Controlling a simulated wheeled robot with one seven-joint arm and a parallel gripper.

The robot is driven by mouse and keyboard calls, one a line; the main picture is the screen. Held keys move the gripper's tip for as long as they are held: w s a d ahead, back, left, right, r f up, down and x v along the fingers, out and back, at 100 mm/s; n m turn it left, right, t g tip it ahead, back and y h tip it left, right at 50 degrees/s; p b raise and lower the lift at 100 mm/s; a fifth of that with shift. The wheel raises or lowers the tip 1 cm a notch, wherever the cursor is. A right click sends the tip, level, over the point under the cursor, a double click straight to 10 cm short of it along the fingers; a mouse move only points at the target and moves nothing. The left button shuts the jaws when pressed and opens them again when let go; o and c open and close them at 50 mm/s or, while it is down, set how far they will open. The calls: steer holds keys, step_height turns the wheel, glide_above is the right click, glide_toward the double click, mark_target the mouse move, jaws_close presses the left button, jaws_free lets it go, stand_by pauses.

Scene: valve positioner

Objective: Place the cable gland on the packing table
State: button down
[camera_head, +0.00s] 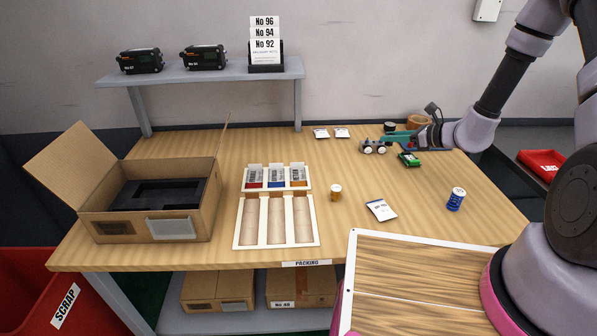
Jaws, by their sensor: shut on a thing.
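My gripper (420,137) is at the back right of the packing table (360,255), low over the tabletop among small parts. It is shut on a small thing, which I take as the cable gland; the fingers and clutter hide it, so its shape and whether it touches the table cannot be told. The wooden packing table carries a "PACKING" label at its front edge.
By my gripper are a silver-and-black device (373,147), a green part (409,159) and a brown roll (418,121). A blue spring (456,200), white packet (381,210), amber jar (336,193), compartment tray (276,246) and open carton (150,215) stand nearer.

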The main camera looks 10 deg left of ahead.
steer(key=s+a+n+g+y, duration=0.2)
steer(key=a+n+g, duration=0.25)
steer(key=a, duration=0.75)
glide_above(347, 171)
steer(key=shift+g, duration=0.35)
step_height(347, 171, down, 6)
steer(key=shift+r, duration=0.15)
steer(key=shift+f, duration=2.4)
steer(key=c, duration=0.7)
jaws_free()
steer(key=shift+f, duration=0.15)
steer(key=shift+o, duration=0.2)
